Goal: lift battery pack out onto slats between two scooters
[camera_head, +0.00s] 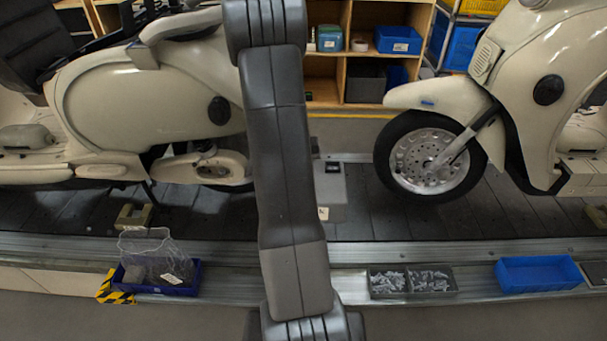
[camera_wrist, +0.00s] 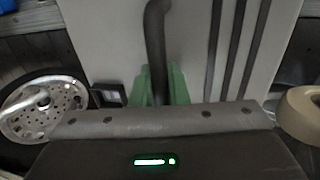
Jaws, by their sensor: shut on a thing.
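The battery pack (camera_head: 331,190) is a light grey box between the two scooters in the head view, partly hidden behind my arm. In the wrist view its grey face (camera_wrist: 115,35) fills the middle, with a black handle (camera_wrist: 155,40) and dark stripes. My gripper (camera_wrist: 160,86) has green finger pads shut on the handle. The head view hides the gripper behind my arm. The left scooter (camera_head: 150,95) and right scooter (camera_head: 510,90) are cream. The slats (camera_head: 375,220) run dark beneath them. I cannot tell whether the pack touches the slats.
The right scooter's front wheel (camera_head: 430,155) stands close to the pack. Along the near rail are a blue bin with a clear bag (camera_head: 185,290), a grey bin of metal parts (camera_head: 412,296) and an empty blue tray (camera_head: 540,287). Wooden shelves (camera_head: 325,95) stand behind.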

